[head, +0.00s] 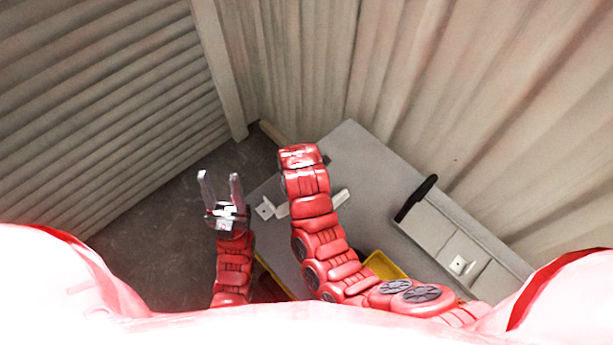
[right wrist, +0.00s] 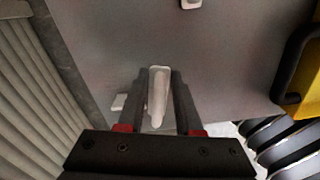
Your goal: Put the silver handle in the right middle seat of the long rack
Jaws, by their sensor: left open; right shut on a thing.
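My right gripper (right wrist: 160,76) is shut on the silver handle (right wrist: 157,100), a pale elongated piece between its fingers in the right wrist view. In the head view, my right arm hides that gripper. A long grey block (head: 440,233), which looks like the long rack, lies at the right of the table. A black handle-like piece (head: 415,198) is at its far left end, and a small white fitting (head: 458,265) is on its top. I cannot tell its seats apart. My left gripper (head: 221,190) is open and empty, raised left of the table.
The grey table (head: 365,150) has free room at its far end. A small white block (head: 265,208) lies near its left edge, and a pale piece (head: 341,197) shows beside my right arm. A yellow container (head: 385,265) stands nearer; its black handle (right wrist: 298,72) shows in the wrist view.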

